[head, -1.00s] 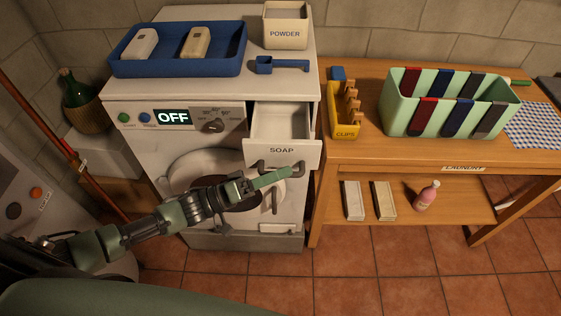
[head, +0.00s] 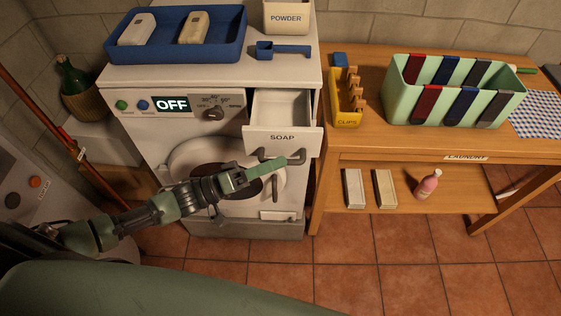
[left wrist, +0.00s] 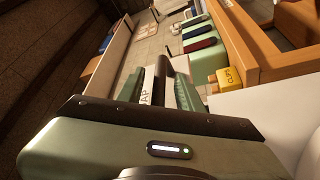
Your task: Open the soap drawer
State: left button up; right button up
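The soap drawer (head: 283,137) of the white washing machine (head: 150,135) is pulled well out, and its empty tray shows from above. Its front reads SOAP and has a dark handle (head: 299,157) below the label. My left gripper (head: 283,164) is just in front of the handle in the head view. In the left wrist view its two green fingers (left wrist: 160,92) stand apart. The dark handle bar (left wrist: 164,72) shows between and beyond them, with part of the drawer front. I cannot tell whether a finger touches the bar. My right gripper is not in view.
A blue tray (head: 120,56) with two soap bars, a powder box (head: 287,17) and a blue scoop (head: 284,49) stand on the machine. A wooden table (head: 420,140) with a clips box (head: 345,118) and a green bin (head: 400,105) stands close on the right.

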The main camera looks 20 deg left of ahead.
pick_arm(q)
jog(key=b+v, duration=0.1)
jog(key=v, duration=0.5)
jog(key=shift+b, duration=0.4)
jog(key=shift+a+f, duration=0.1)
jog(key=shift+a, duration=0.05)
